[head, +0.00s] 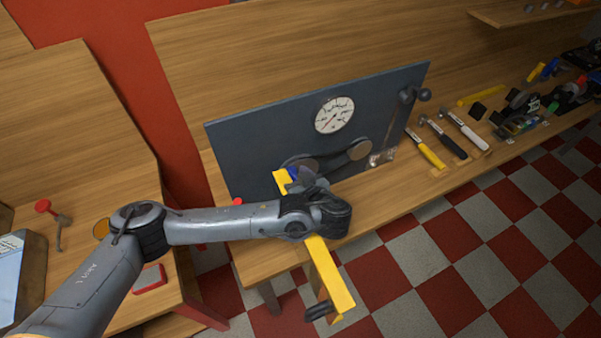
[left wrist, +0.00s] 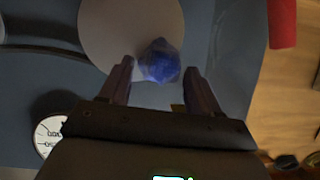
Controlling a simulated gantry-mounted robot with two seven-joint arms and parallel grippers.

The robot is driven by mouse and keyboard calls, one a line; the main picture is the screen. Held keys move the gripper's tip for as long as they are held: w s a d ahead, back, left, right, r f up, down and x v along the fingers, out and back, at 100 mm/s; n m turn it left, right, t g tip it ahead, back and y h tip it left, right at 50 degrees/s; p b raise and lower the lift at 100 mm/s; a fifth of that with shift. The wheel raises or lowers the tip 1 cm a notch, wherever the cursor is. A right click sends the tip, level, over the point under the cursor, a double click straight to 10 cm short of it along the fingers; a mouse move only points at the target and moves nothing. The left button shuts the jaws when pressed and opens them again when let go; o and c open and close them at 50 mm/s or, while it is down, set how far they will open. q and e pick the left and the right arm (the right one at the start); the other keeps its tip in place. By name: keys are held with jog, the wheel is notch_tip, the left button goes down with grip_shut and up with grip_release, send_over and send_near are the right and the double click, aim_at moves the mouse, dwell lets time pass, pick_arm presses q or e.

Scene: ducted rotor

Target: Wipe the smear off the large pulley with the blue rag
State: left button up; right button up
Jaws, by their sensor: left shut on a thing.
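The blue rag (head: 292,173) is at the front of the dark upright panel (head: 250,145). It also shows as a crumpled blue wad in the left wrist view (left wrist: 160,62). My left gripper (head: 300,180) is shut on it. In the left wrist view the rag overlaps the lower right part of a large pale grey disc, the large pulley (left wrist: 118,30). I cannot tell whether it touches the disc. In the head view my gripper and arm hide most of the pulley. I cannot make out a smear. My right gripper is out of view.
A round gauge (head: 334,115) and a smaller pulley (head: 359,149) are on the panel. A yellow bar (head: 328,275) runs below my left wrist. Several hammers (head: 447,137) lie on the bench to the right. A red-handled tool (head: 43,206) lies at left.

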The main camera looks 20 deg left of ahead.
pick_arm(q)
jog(key=shift+s, duration=0.1)
dwell(0.3)
jog(key=s+d+p, duration=0.4)
jog(key=shift+s+d, duration=0.1)
dwell(0.5)
dwell(0.4)
jog(key=s+d+p, duration=0.2)
jog(key=p, duration=0.2)
jog(key=shift+d, duration=0.1)
